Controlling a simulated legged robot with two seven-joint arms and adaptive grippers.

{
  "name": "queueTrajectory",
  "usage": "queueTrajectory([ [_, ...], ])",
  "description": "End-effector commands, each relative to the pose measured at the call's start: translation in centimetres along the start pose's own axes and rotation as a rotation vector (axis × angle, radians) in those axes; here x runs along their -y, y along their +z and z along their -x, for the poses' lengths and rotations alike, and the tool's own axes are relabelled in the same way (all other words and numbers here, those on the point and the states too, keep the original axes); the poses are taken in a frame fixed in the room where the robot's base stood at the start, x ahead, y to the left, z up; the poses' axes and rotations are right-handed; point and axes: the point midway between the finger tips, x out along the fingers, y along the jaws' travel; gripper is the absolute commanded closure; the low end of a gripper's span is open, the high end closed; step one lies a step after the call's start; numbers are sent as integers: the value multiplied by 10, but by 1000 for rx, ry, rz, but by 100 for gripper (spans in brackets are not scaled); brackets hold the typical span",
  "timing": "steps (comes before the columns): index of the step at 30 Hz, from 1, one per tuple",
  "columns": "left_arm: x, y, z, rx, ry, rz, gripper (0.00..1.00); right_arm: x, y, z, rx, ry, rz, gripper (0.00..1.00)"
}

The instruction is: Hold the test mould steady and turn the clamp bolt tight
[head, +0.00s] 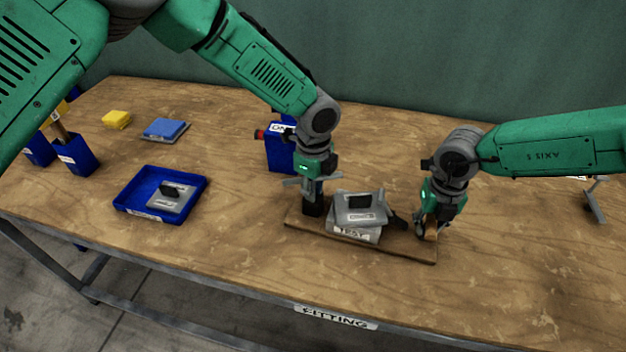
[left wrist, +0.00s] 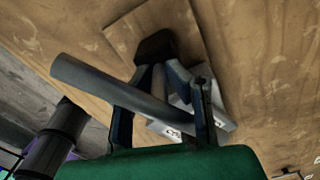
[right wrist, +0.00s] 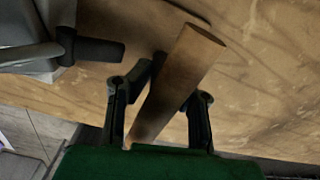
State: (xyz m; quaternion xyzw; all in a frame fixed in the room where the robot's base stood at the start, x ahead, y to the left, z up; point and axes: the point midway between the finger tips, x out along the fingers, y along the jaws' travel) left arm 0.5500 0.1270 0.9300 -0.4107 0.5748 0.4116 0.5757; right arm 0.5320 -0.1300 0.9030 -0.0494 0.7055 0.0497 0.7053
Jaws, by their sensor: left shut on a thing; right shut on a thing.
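The test mould (head: 362,208), a grey block with a dark top handle and a "TEST" label, sits on a wooden board (head: 390,246). My left gripper (head: 313,182) points down at the board's left end. It is shut on the grey crossbar of the clamp bolt (left wrist: 85,82), which stands over a dark block (left wrist: 155,47). My right gripper (head: 430,226) is at the board's right end. It is shut on a round wooden handle (right wrist: 182,75), apart from the mould. My grippers partly hide the bolt and the handle.
A blue tray (head: 127,197) with a grey block lies to the left. A blue box (head: 278,155) stands behind my left gripper. Blue bins (head: 78,158), a yellow block (head: 117,119) and a blue block (head: 164,129) are further left. The front right of the table is clear.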

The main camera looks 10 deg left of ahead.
Motion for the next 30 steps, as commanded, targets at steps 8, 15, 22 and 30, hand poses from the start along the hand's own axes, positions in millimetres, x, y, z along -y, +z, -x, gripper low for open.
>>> queueTrajectory([
  [8, -2, 0, -3, -1, 2, -455, 100, 0, -1, -1, -3, 0, 1, 100],
  [15, -3, 0, -3, -1, 3, -474, 63, 0, -1, -1, -2, 0, 1, 100],
  [22, -3, -1, -2, -1, 3, -472, 63, 0, -1, -1, -2, 0, 1, 100],
  [30, -1, 0, 27, 1, -2, -471, 63, 0, 0, -1, -1, 0, 0, 100],
])
